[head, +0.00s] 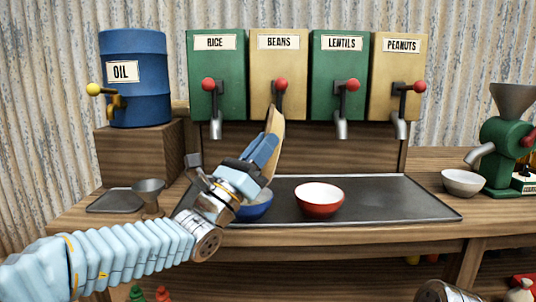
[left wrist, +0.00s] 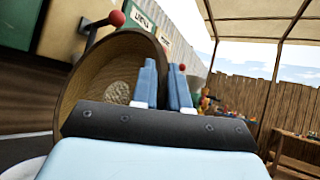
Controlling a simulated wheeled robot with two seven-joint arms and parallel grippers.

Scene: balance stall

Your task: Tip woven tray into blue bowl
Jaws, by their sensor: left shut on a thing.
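The woven tray (head: 277,137) is held steeply tilted, nearly on edge, above the metal counter tray. My left gripper (head: 262,150) is shut on its rim. In the left wrist view the woven tray (left wrist: 80,85) shows its hollow inside, with a pale patch (left wrist: 117,92) that may be contents; the gripper's blue fingers (left wrist: 165,85) are at its rim. The blue bowl (head: 257,209) sits on the counter tray below the woven tray, partly hidden by my left gripper. What is inside the bowl is not clear.
A red bowl (head: 319,199) stands just right of the blue bowl on the metal counter tray (head: 405,203). Dispensers with red-knobbed levers, such as the beans one (head: 262,70), stand behind. A metal cup (head: 149,195) is at left; a white bowl (head: 463,183) and green grinder (head: 503,150) are right.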

